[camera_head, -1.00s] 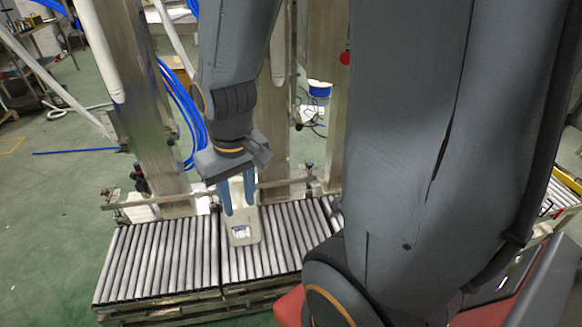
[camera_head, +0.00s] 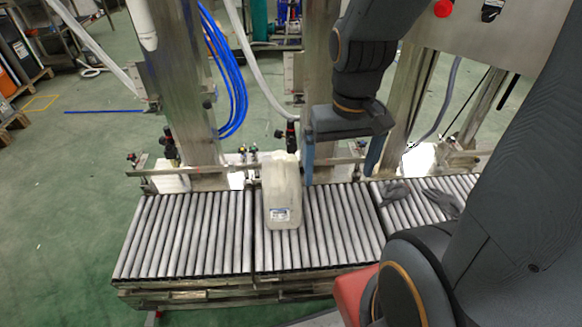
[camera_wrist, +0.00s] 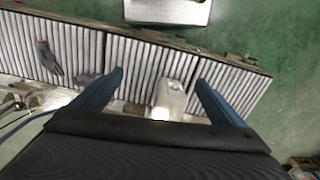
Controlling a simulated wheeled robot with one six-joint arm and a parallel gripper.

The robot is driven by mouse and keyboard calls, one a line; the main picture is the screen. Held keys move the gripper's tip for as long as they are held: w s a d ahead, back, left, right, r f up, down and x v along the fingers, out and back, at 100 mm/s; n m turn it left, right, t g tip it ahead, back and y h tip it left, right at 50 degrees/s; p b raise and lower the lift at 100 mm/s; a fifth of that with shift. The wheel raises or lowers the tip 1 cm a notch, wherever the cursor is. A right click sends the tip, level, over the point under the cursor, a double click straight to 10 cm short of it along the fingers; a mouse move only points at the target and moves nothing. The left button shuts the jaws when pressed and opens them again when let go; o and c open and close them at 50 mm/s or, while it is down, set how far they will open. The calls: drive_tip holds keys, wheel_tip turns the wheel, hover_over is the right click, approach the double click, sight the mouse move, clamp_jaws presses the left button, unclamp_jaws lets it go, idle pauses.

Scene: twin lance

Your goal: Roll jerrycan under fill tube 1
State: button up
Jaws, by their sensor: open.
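A translucent white jerrycan (camera_head: 283,190) with a small label stands on the roller conveyor (camera_head: 195,235), just right of a seam between roller sections. My gripper (camera_head: 340,160) is open and empty, above the rollers to the right of the jerrycan in the head view; its left finger is close to the can's right side. In the wrist view the jerrycan (camera_wrist: 170,98) appears between the fingers of my gripper (camera_wrist: 160,80), nearer the right one, apparently beyond the fingertips. Contact cannot be told. A dark nozzle-like fitting (camera_head: 291,136) is behind the can; which tube is number 1 is unclear.
A metal rail (camera_head: 215,172) and steel posts (camera_head: 183,80) stand behind the rollers. Grey gloves (camera_head: 440,200) lie on the right roller section. Blue hoses (camera_head: 232,85) hang behind. The rollers left of the jerrycan are clear.

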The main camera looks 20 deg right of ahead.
wheel_tip(320, 180, down, 2)
drive_tip(key=b, duration=0.2)
drive_tip(key=m, duration=0.9)
hover_over(293, 169)
drive_tip(key=s, duration=0.3)
wheel_tip(293, 169, down, 16)
drive_tip(key=shift+m, duration=0.6)
drive_tip(key=w+f, duration=0.1)
drive_tip(key=f, duration=0.1)
drive_tip(key=w+f, duration=0.1)
drive_tip(key=f, duration=0.1)
drive_tip(key=w+f, duration=0.1)
drive_tip(key=f, duration=0.1)
drive_tip(key=shift+w+f+p, duration=0.1)
drive_tip(key=shift+f+p, duration=0.3)
drive_tip(key=shift+f, duration=3.65)
